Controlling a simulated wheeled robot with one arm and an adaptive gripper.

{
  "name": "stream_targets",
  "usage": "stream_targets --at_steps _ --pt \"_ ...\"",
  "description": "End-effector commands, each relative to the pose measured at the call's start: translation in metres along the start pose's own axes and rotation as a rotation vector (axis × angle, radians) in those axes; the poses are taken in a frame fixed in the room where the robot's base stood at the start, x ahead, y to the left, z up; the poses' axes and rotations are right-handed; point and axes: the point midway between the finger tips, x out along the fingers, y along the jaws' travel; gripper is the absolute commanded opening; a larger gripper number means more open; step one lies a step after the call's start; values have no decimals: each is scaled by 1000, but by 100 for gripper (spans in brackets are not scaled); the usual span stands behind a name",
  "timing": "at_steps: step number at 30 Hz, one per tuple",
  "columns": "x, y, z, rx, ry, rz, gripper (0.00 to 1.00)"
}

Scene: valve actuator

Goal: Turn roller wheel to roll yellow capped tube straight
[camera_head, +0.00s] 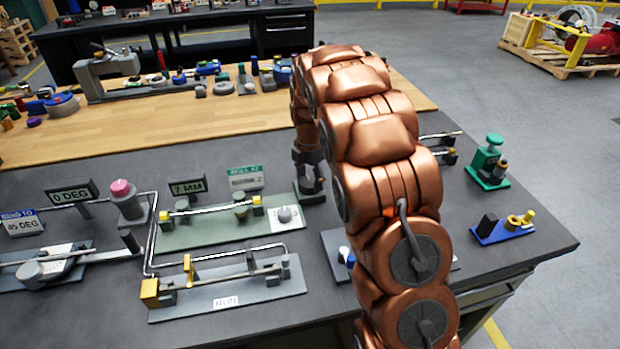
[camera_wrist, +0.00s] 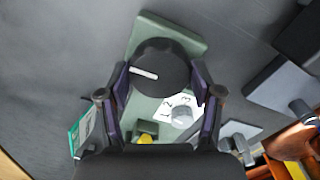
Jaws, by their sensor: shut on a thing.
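My gripper (camera_head: 309,182) is over the right end of the green board (camera_head: 215,236). In the wrist view my gripper (camera_wrist: 161,84) is shut on a dark round wheel with a white index line (camera_wrist: 155,66), its fingers on either side. The line points left and slightly up. The arm and gripper hide the wheel in the head view. The tube with yellow caps (camera_head: 211,210) lies across the green board, left of my gripper. Whether it is bent is too small to tell.
A grey dial (camera_head: 286,214) on a white plate marked 1, 2, 3 sits close to the gripper. A "7 MM" display (camera_head: 188,187) and a "ROLL AT" sign (camera_head: 246,178) stand behind the board. Another fixture with a bent rod (camera_head: 226,300) lies in front.

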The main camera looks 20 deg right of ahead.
Motion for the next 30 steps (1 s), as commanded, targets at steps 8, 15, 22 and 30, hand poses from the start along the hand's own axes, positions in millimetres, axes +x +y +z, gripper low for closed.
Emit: stream_targets --at_steps 8,15,22,30 --pt "1 0 0 8 0 -1 30" --pt "2 0 0 84 -1 3 30" --pt "3 1 0 251 -2 5 30" --pt "4 0 0 508 -1 4 30"
